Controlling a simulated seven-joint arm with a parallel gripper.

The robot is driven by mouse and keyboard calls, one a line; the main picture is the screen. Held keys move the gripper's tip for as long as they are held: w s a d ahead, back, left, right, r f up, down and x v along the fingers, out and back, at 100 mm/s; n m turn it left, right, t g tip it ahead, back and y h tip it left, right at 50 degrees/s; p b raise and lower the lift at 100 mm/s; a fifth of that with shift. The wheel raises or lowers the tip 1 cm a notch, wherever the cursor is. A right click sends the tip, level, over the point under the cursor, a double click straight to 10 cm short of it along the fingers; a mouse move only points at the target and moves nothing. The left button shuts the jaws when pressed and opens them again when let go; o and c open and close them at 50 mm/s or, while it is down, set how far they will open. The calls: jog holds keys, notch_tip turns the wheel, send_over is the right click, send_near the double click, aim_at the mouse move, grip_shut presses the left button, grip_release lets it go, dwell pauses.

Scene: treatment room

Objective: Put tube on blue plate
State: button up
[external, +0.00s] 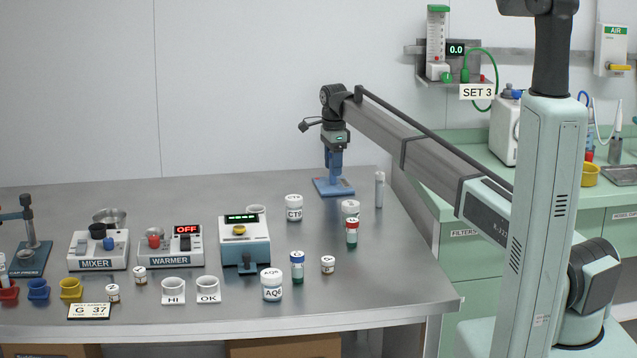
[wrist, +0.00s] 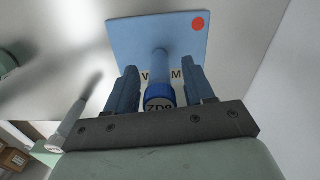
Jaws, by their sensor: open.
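The blue plate (external: 323,187) lies flat at the back of the steel table, and fills the top of the wrist view (wrist: 128,38) with a red dot on one corner. A tube with a blue cap marked ZD9 (wrist: 159,98) is between my fingers, its pale blue body reaching down toward the plate; it appears to stand upright on it. My gripper (external: 335,172) is directly over the plate, pointing down. In the wrist view its two blue fingers (wrist: 160,68) are apart on either side of the tube. In the external view the fingers hide the tube.
A clear capped tube (external: 379,190) stands right of the plate and shows at left in the wrist view (wrist: 70,122). A white CTB jar (external: 293,208), a white-lidded jar (external: 350,208) and a red-capped tube (external: 352,232) stand in front. The wall is close behind.

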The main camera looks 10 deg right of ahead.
notch_tip(320, 180, up, 11)
jog(key=shift+f, duration=0.1)
dwell(0.3)
jog(key=shift+d, duration=0.1)
